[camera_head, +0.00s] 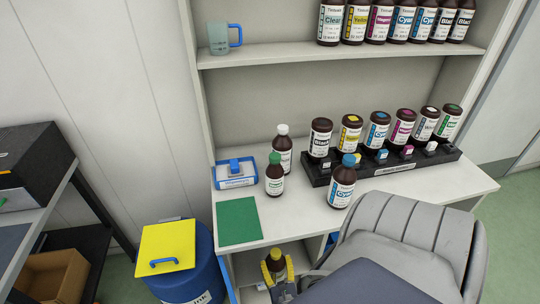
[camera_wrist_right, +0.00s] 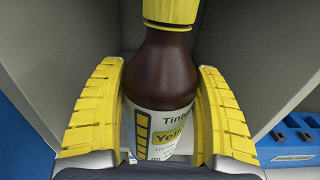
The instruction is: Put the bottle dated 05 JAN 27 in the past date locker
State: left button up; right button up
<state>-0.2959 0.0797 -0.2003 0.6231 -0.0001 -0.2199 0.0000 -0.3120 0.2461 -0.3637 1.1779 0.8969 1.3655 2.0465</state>
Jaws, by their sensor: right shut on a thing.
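A brown bottle with a yellow cap and a "Yellow" label (camera_head: 276,263) is low in an open compartment (camera_head: 247,262) below the desk top. My right gripper (camera_head: 278,272) is shut on it, with a yellow ribbed finger on each side. In the right wrist view the bottle (camera_wrist_right: 163,75) stands roughly upright between the fingers. Its date line is partly cut off and I cannot read it. I cannot tell whether its base touches the compartment floor. No locker sign is readable here. My left gripper is not in view.
Loose bottles with white (camera_head: 282,150), green (camera_head: 274,176) and blue (camera_head: 342,182) caps stand on the desk. Several more stand in a black rack (camera_head: 395,169). A blue-and-white box (camera_head: 234,176) and green mat (camera_head: 238,221) are left. A blue bin with a yellow lid (camera_head: 168,247) stands beside the desk.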

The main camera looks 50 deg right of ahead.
jog(key=w+d+f, duration=0.3)
jog(key=w+d, duration=0.2)
jog(key=w, duration=0.2)
jog(key=shift+d+f, duration=0.2)
jog(key=shift+f, duration=0.05)
dwell(0.4)
dwell(0.3)
jog(key=o, duration=1.6)
jog(key=shift+f, duration=0.1)
